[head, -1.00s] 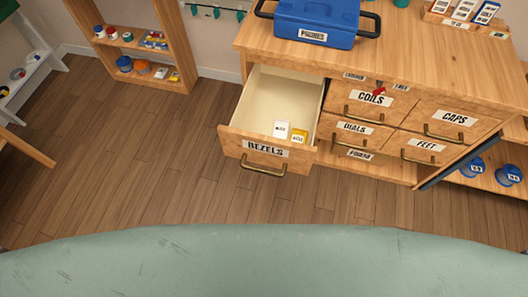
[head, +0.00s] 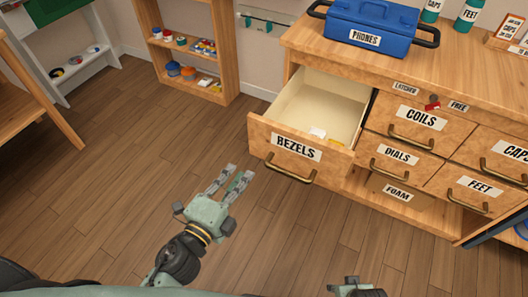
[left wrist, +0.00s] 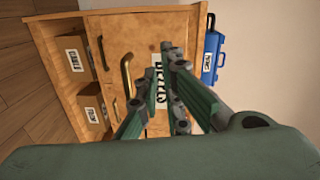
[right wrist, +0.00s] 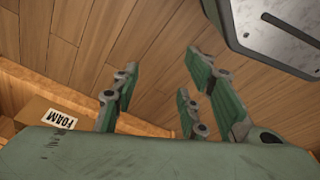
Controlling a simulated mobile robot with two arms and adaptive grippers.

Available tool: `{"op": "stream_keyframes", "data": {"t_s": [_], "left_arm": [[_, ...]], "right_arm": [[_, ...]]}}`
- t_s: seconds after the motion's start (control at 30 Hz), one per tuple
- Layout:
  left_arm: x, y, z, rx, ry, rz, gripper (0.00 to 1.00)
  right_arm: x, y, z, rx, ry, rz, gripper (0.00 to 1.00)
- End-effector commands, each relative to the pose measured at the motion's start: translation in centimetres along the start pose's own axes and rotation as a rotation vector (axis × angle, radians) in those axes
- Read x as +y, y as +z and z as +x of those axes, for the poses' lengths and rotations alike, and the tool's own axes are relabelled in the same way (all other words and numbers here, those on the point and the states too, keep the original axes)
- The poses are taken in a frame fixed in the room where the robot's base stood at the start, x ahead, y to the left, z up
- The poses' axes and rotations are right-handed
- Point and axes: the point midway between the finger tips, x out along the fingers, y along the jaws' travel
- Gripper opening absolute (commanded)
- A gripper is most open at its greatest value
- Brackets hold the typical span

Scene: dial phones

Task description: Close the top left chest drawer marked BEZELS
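The BEZELS drawer (head: 298,152) stands pulled out at the top left of the wooden chest, with a brass handle (head: 290,170) on its front. A white item and a yellow item (head: 317,133) lie inside it. My left gripper (head: 233,178) is open and empty, in front and to the left of the drawer front, apart from it. In the left wrist view the BEZELS drawer front (left wrist: 148,42) lies ahead, beyond the spread fingers. My right gripper (right wrist: 160,85) is open and empty over the floor; only its top shows at the bottom of the head view (head: 355,287).
Shut drawers COILS (head: 420,117), DIALS (head: 397,156) and FEET (head: 480,187) sit beside the open one. A FOAM box (head: 397,193) is below. A blue PHONES toolbox (head: 375,25) stands on top. The floor left of the chest is clear.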

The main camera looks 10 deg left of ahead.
Motion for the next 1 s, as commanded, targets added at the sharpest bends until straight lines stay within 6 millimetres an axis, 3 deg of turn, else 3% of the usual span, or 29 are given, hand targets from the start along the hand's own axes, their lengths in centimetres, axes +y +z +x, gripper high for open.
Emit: {"op": "stream_keyframes", "data": {"t_s": [0.13, 0.37, 0.7, 1.0], "left_arm": [[-2.7, -0.8, -0.2, 0.024, -0.066, 0.082, 0.0], [-3.6, -1.0, 1.6, 0.027, -0.077, 0.093, 0.0], [-4.1, -1.2, 8.2, 0.026, -0.076, 0.091, 0.0], [-4.2, -1.3, 12.7, 0.026, -0.073, 0.089, 0.0]], "right_arm": [[0.1, -0.6, -0.4, 0.008, 0.001, 0.001, 0.4], [0.0, 0.1, 0.3, -0.002, 0.0, 0.0, 0.4], [-0.2, 2.7, 3.3, -0.021, -0.002, -0.004, 0.4], [-0.2, 3.8, 4.3, -0.028, -0.003, -0.006, 0.4]]}}
